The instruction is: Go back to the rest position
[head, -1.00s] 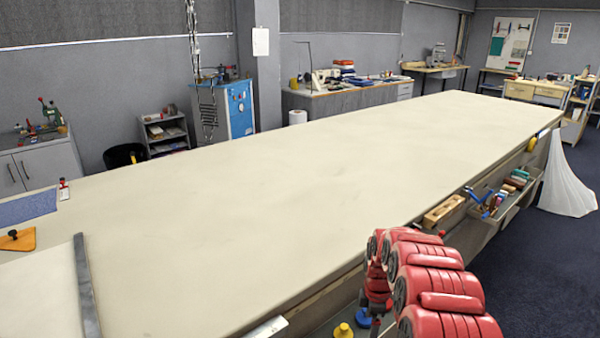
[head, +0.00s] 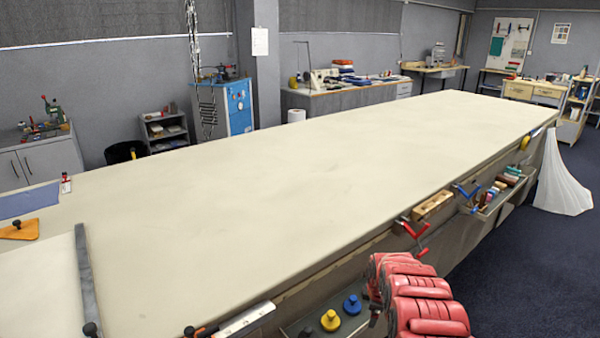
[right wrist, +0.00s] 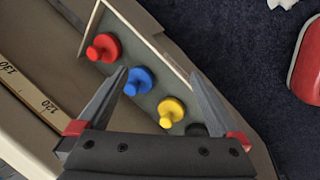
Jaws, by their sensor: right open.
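My right arm (head: 415,300), red and segmented, is at the lower right of the head view, beside the table's near edge. My right gripper (right wrist: 158,100) shows in the right wrist view with its two fingers spread wide and nothing held between them. Below it lies a tray with red (right wrist: 102,48), blue (right wrist: 139,82) and yellow (right wrist: 172,112) round knobbed pieces; a dark one is partly hidden by the gripper. My left gripper is not in view.
The long cloth table (head: 300,190) is mostly bare. A grey strip (head: 86,280), an orange piece (head: 20,229) and a blue sheet (head: 28,200) lie at its left end. Side trays hold tools, including a wooden block (head: 433,205). Open floor (head: 530,270) lies right.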

